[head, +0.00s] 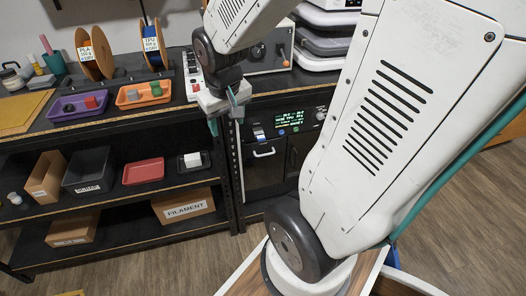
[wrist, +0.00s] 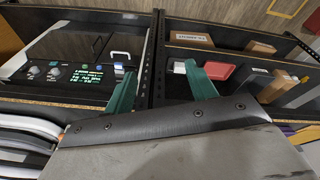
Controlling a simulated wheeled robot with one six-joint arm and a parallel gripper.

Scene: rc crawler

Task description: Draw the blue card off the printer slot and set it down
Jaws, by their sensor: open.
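The printer (head: 290,130) is the dark machine with a lit green display, in a bay under the bench top. A small pale and blue card (head: 258,132) stands out from its front, left of the display. My gripper (head: 227,119) is open, its teal fingers pointing down, in front of the shelf edge and left of the card, apart from it. In the wrist view my gripper (wrist: 158,69) has nothing between its fingers.
A purple tray (head: 66,112) and an orange tray (head: 128,103) hold small parts on the bench top. A red tray (head: 143,171) and a filament box (head: 184,207) sit on the shelves below. A dark post (head: 235,178) stands beside the printer bay. The floor in front is clear.

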